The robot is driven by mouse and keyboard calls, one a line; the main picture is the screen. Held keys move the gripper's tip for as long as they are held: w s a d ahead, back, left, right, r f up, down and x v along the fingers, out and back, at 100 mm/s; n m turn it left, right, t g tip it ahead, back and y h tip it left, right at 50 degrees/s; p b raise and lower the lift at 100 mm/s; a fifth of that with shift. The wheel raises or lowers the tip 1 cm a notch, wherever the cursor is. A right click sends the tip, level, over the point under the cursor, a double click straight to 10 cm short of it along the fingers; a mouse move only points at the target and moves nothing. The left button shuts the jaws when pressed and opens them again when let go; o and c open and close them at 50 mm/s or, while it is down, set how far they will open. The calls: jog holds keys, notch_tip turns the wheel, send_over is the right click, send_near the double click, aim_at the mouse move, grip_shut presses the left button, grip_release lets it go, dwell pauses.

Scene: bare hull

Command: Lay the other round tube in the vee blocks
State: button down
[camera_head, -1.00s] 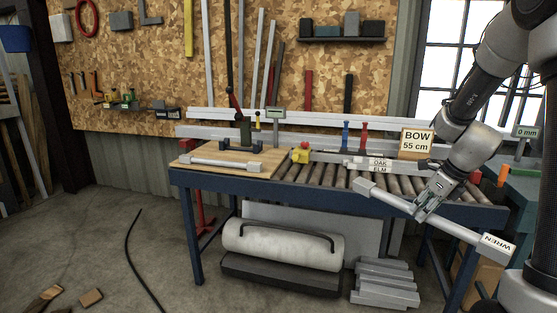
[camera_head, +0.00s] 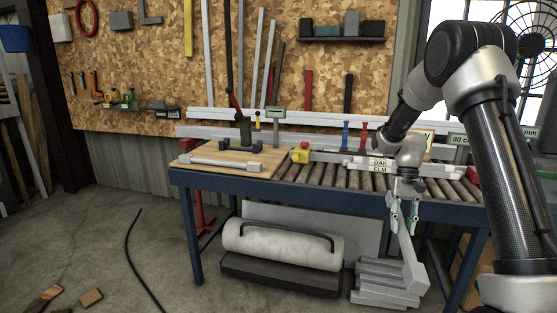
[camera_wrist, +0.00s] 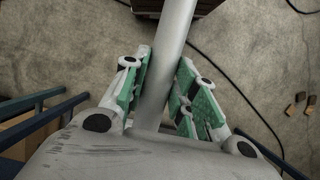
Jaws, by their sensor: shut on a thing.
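My gripper (camera_head: 404,218) is in front of the roller bench, shut on a grey round tube (camera_wrist: 166,62). In the wrist view the tube runs between the green finger pads and out past the top edge. In the head view the tube (camera_head: 408,252) extends below the gripper, in front of the grey bars under the bench. Another pale tube (camera_head: 222,161) lies on the wooden board at the bench's left end. Two dark blocks stand behind it by an upright tool (camera_head: 244,130); I cannot tell whether these are the vee blocks.
Below are a pale roll (camera_head: 283,244) and a stack of grey bars (camera_head: 375,283). The floor at left is mostly clear, with a black cable (camera_head: 130,245).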

jog(key=a+f+n+h, duration=0.1)
jog(key=a+f+n, duration=0.2)
jog(key=a+f, duration=0.4)
jog(key=shift+a+f, duration=0.15)
jog(key=shift+f, duration=0.2)
jog(key=shift+w, duration=0.1)
